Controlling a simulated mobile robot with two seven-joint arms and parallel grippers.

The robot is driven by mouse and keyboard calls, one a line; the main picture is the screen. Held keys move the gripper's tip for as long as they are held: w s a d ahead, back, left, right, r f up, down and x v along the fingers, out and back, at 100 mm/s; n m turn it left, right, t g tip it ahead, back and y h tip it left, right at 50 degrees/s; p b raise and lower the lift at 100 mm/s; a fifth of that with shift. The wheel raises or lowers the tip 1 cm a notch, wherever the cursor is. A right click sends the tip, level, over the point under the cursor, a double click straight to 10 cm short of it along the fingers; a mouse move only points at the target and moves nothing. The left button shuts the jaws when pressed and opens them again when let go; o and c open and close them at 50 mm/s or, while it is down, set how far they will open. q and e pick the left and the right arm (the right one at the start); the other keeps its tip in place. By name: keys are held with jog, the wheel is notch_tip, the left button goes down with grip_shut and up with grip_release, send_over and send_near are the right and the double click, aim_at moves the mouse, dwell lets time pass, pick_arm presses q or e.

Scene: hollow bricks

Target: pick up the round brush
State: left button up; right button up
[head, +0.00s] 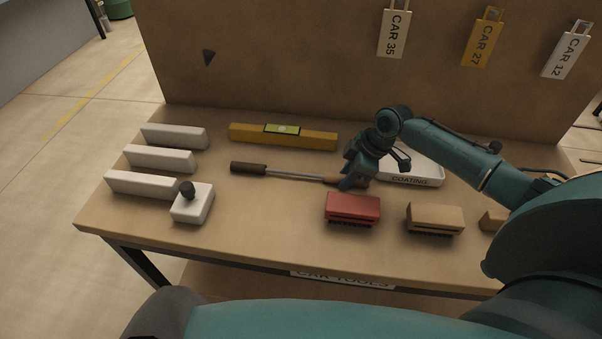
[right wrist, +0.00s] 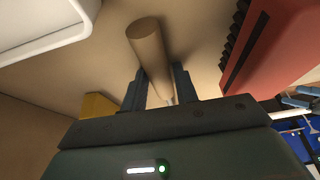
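The round brush (head: 296,174) lies along the table. It has a dark brown round head at its left end, a thin metal shaft and a wooden handle at its right end. My right gripper (head: 352,184) is low over the handle and partly hides it. In the right wrist view the wooden handle (right wrist: 150,52) runs between the two fingers of my right gripper (right wrist: 158,82), one on each side. Whether the fingers press on it I cannot tell. My left gripper is not in view.
A red block brush (head: 352,207) and a tan one (head: 434,217) stand in front of the gripper. A white COATING tray (head: 417,182) is just right. A yellow level (head: 310,139) lies behind. Several white bars (head: 160,158) and a knobbed white block (head: 192,206) are left.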

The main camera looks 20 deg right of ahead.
jog(key=c, duration=0.6)
jog(key=shift+o, duration=0.2)
jog(key=shift+r, duration=0.1)
